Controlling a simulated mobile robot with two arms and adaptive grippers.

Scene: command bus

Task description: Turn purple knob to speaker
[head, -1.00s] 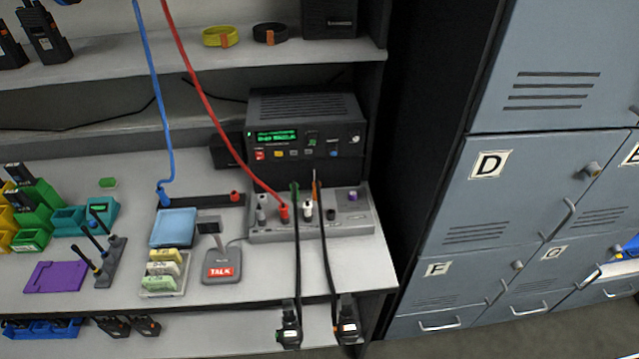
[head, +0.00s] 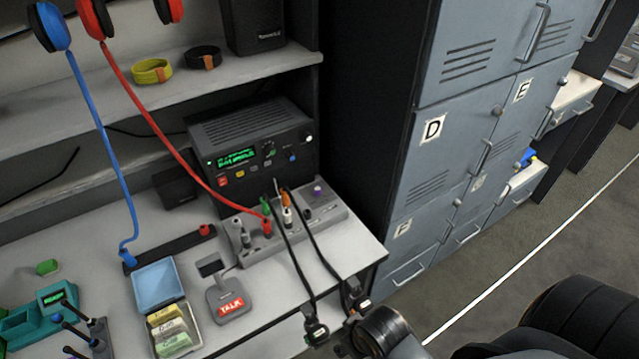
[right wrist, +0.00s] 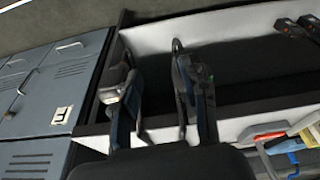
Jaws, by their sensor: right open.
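The purple knob (head: 318,190) sits at the right end of the grey panel box (head: 290,222), on the table in front of a radio. A small dark knob lies just left of it. The lettering around the purple knob is too small to read. My right gripper shows in the right wrist view (right wrist: 150,75), open, its two dark fingers apart with nothing between them. My dark right arm shows at the lower right of the head view, below and right of the panel box, apart from the purple knob. My left gripper is in neither view.
A black radio (head: 250,150) with a green display stands behind the panel. Red and black cables run to the panel, and two handsets hang at the table's front edge. A talk microphone (head: 228,300) stands left. Grey lockers (head: 440,160) stand at the right.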

